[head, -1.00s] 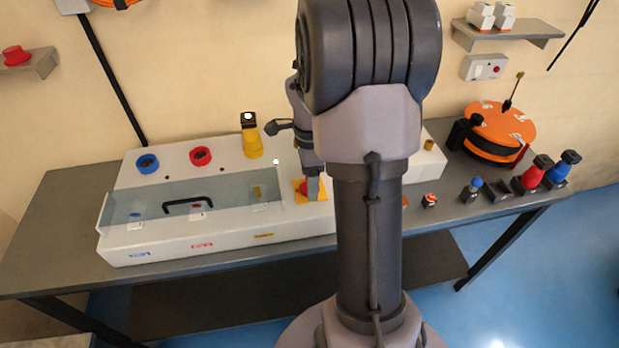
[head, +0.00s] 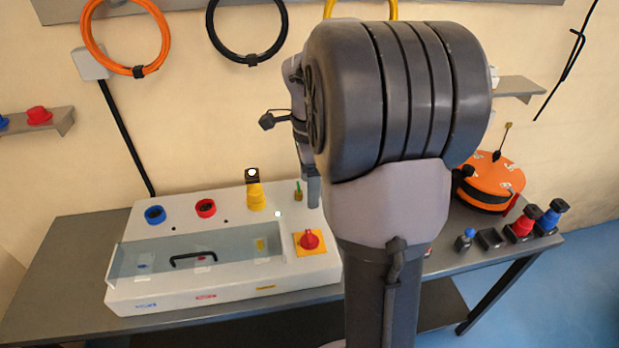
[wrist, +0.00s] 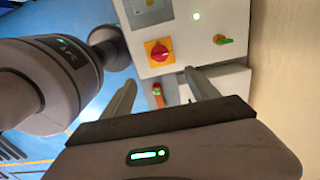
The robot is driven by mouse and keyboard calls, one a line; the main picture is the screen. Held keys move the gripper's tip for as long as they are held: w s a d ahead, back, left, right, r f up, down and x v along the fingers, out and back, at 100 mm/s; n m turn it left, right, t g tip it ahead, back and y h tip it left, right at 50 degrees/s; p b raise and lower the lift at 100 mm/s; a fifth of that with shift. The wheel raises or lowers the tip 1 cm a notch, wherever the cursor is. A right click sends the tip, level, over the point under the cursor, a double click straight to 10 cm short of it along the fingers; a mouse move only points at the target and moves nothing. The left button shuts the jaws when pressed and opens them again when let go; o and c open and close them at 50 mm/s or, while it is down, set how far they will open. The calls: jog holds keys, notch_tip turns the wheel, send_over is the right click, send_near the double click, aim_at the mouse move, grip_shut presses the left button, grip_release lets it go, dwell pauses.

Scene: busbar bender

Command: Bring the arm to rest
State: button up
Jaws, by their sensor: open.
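My arm stands in front of the bench in the head view, its large dark joint hiding part of the wall and bench. My gripper (head: 313,192) shows only partly, behind the arm and above the right part of the white bender. In the wrist view, my gripper (wrist: 160,88) has its two fingers apart with nothing held between them. The red rotary knob on its yellow plate (head: 309,240) is clear of the gripper; it also shows in the wrist view (wrist: 159,51).
The white bender (head: 225,293) has a clear cover with a black handle, blue and red rings (head: 205,208), a yellow post (head: 254,196) and a small green-topped switch (head: 298,191). An orange reel (head: 492,178) and several coloured plugs stand at right. Cable coils hang above.

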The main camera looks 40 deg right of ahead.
dwell(0.3)
jog(key=s+a+r+n+t+b, duration=0.1)
jog(key=a+r+n+t+b, duration=0.15)
jog(key=a+n, duration=0.6)
jog(key=s+a+f+n+t+y+b, duration=0.1)
jog(key=s+a+f+n+b, duration=0.1)
jog(key=s+a+n, duration=0.3)
jog(key=s+a+f+n+t+y+b, duration=0.1)
jog(key=s+a+n, duration=0.5)
jog(key=a, duration=0.8)
jog(key=shift+s+f+t+b, duration=0.5)
jog(key=shift+f+t+b, duration=0.2)
jog(key=shift+b, duration=0.4)
jog(key=shift+n, duration=0.25)
